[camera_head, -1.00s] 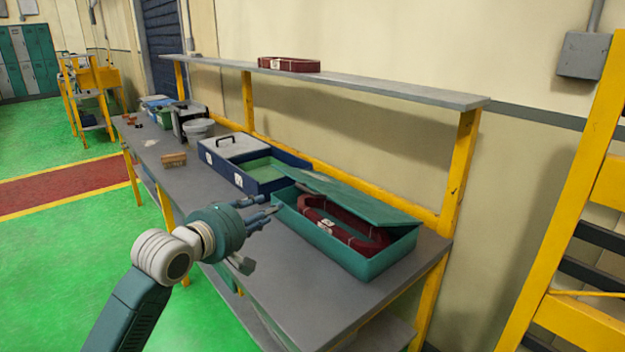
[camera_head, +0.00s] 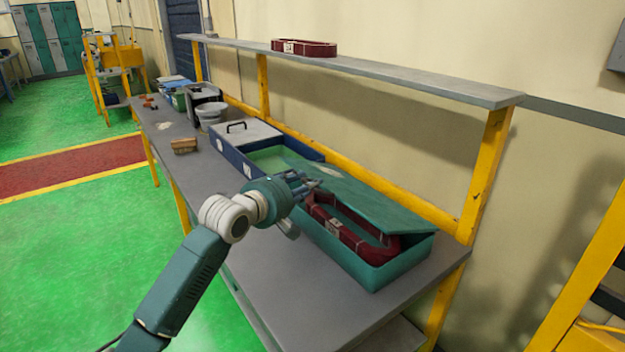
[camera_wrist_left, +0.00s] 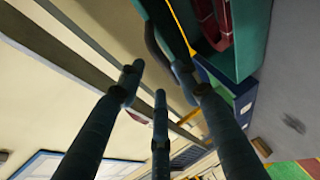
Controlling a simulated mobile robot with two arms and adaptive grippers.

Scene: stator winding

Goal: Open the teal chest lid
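The teal chest (camera_head: 375,278) stands on the grey workbench, and its teal lid (camera_head: 370,205) is partly raised, slanting over the back of the box. A dark red ring-shaped coil (camera_head: 352,238) lies inside and shows through the front gap. My left gripper (camera_head: 308,184) is at the left end of the chest, by the lid's left edge; contact cannot be told. In the left wrist view its fingers (camera_wrist_left: 160,85) are spread with nothing between them. The chest wall (camera_wrist_left: 262,35) and coil (camera_wrist_left: 212,22) show at the top there. My right gripper is in neither view.
A blue box (camera_head: 238,160) with a grey handled lid and green inside stands left of the chest. A shelf (camera_head: 400,75) on yellow posts runs above the bench, carrying another red coil (camera_head: 304,48). A small brown block (camera_head: 184,146) lies farther left. The bench front (camera_head: 285,290) is clear.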

